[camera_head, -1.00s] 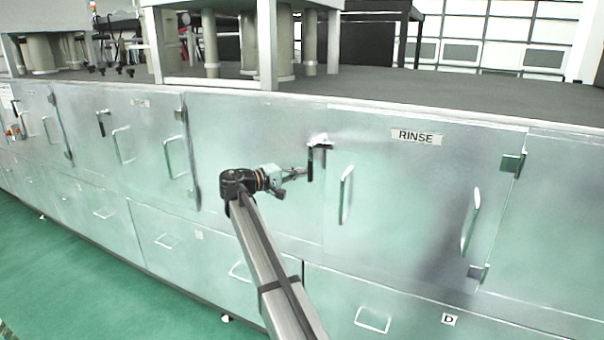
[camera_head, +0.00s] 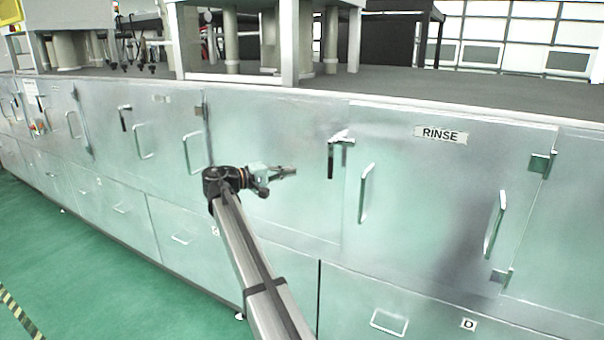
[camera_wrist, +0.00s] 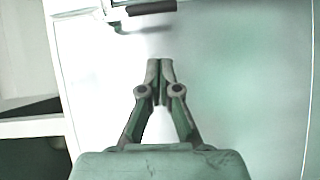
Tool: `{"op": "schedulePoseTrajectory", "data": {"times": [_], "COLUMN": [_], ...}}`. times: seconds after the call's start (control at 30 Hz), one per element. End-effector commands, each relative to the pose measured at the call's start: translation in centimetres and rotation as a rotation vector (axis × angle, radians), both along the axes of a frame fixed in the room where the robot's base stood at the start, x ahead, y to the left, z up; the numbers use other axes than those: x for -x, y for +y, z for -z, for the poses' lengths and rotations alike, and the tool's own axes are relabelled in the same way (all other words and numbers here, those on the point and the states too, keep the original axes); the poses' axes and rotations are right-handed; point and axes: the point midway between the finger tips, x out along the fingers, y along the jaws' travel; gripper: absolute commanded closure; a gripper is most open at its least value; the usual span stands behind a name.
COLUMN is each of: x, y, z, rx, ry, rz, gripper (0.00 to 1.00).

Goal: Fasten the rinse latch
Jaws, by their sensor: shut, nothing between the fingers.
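The rinse latch (camera_head: 331,158) is at the upper left edge of the cabinet door marked RINSE (camera_head: 441,135). Its black handle hangs straight down below a metal bracket (camera_head: 343,137). My gripper (camera_head: 294,171) is left of the handle, apart from it, in front of the bare panel. In the wrist view, my gripper's fingers (camera_wrist: 160,64) are together with nothing between them. A dark-handled fitting, apparently the latch (camera_wrist: 152,7), shows at the top edge of that view, ahead of the fingertips and partly cut off.
A vertical door handle (camera_head: 365,193) stands out just right of the latch, and another handle (camera_head: 495,224) is farther right. A similar latch (camera_head: 123,118) is on a cabinet to the left. The counter edge (camera_head: 400,108) runs above. The panel left of the latch is clear.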

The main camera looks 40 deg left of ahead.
Motion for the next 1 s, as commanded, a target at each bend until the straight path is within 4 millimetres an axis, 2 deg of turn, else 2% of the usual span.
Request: {"op": "schedulePoseTrajectory", "data": {"times": [0.1, 0.3, 0.83, 0.93, 1.0], "x": [1.6, 2.9, 3.0, 2.9, 3.2], "y": [0.9, 1.4, 1.6, 2.0, 1.7], "z": [0.1, 0.0, 0.0, 1.0, 2.5], "rx": [0.0, 0.001, -0.004, -0.031, -0.067], "ry": [-0.001, 0.0, -0.003, 0.031, 0.083], "rz": [-0.002, 0.0, -0.005, -0.034, -0.065], "gripper": [1.0, 1.0, 1.0, 1.0, 1.0]}}
